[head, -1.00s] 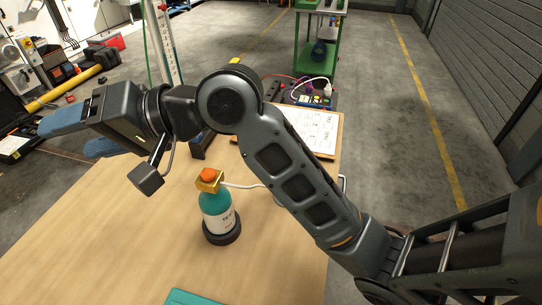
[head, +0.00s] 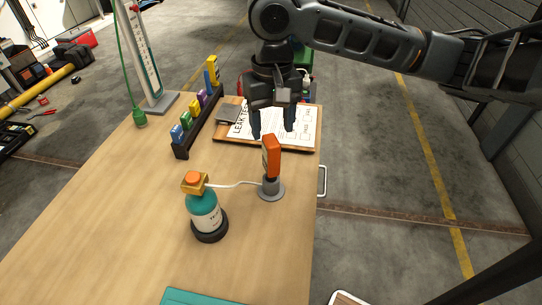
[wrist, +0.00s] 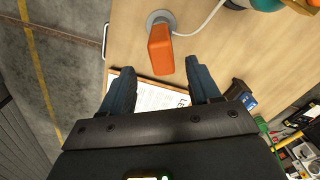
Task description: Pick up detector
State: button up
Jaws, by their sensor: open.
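The detector (head: 271,157) is an orange handheld block standing upright on a round grey stand near the table's right edge. It also shows in the wrist view (wrist: 161,50), just beyond and between my fingertips. My gripper (head: 273,135) points down above and behind the detector in the head view. Its two blue-grey fingers are apart with nothing between them. In the wrist view my gripper (wrist: 159,70) is close to the detector, but I cannot tell whether a finger touches it. A white tube runs from the stand to the teal bottle (head: 203,209).
A clipboard (head: 304,131) with a leak test sheet lies behind the detector. A dark rack (head: 182,149) with several coloured blocks stands to its left. A tall gauge board (head: 140,50) stands at the back left. The table's front left (head: 95,240) is clear.

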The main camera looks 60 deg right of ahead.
aim_at(271, 139)
notch_tip(271, 139, down, 7)
jog(key=shift+a+f+p, duration=0.15)
jog(key=shift+p, duration=0.25)
jog(key=shift+c, duration=0.3)
grip_shut()
